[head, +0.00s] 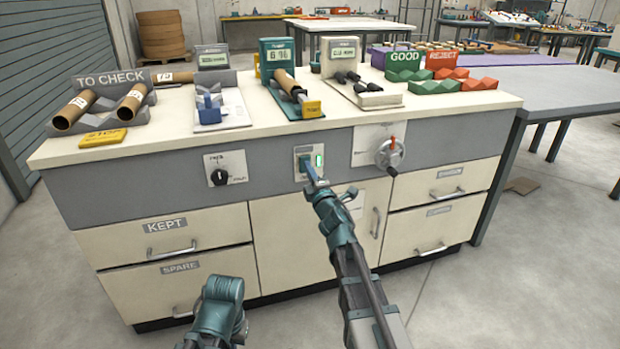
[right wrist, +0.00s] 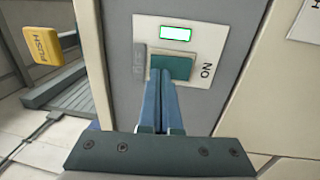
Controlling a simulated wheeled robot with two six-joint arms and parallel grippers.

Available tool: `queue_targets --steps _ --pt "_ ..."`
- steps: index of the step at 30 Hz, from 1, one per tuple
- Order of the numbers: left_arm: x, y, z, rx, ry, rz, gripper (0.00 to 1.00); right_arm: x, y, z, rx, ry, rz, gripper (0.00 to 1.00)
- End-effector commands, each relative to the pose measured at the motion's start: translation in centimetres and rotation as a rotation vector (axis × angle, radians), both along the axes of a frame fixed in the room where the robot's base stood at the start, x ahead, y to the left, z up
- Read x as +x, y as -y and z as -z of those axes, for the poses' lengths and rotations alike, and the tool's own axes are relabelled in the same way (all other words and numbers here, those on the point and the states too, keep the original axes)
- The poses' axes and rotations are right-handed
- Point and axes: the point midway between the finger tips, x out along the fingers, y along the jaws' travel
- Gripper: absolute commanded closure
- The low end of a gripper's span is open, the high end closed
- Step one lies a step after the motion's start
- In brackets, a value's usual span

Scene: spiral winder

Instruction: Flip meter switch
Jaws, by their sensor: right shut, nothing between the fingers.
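The switch is a teal rocker (right wrist: 172,67) on a pale plate (head: 303,176) set in the grey front panel of the bench. A green lamp (right wrist: 176,33) on the plate is lit, and it also shows in the head view (head: 320,160). The lettering "ON" is beside the rocker. My right gripper (head: 310,170) is shut and empty, its blue fingers pointing at the rocker. In the right wrist view the fingertips (right wrist: 160,75) overlap the rocker's lower part; I cannot tell whether they touch it. My left arm shows low in the head view, its gripper out of view.
A black knob (head: 218,177) is left of the switch and a handwheel (head: 390,153) sticks out to the right. Drawers and a cupboard door with handles lie below. The bench top (head: 250,131) carries meters with displays, cardboard tubes, and green and red racks.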

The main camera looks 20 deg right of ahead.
Motion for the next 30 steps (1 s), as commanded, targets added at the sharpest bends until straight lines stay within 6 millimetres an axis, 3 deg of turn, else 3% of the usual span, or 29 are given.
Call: queue_targets --steps 16,25,30 --pt "0.0 0.0 -0.5 0.0 0.0 0.001 1.0 1.4 0.2 -0.4 0.0 0.0 0.001 1.0" --pt "0.0 0.0 -0.4 0.0 0.0 0.001 1.0 1.2 0.2 -0.4 0.0 0.0 0.001 1.0" --pt "0.0 0.0 -0.5 0.0 0.0 0.001 1.0 0.0 0.0 -0.5 0.0 0.0 0.0 1.0"
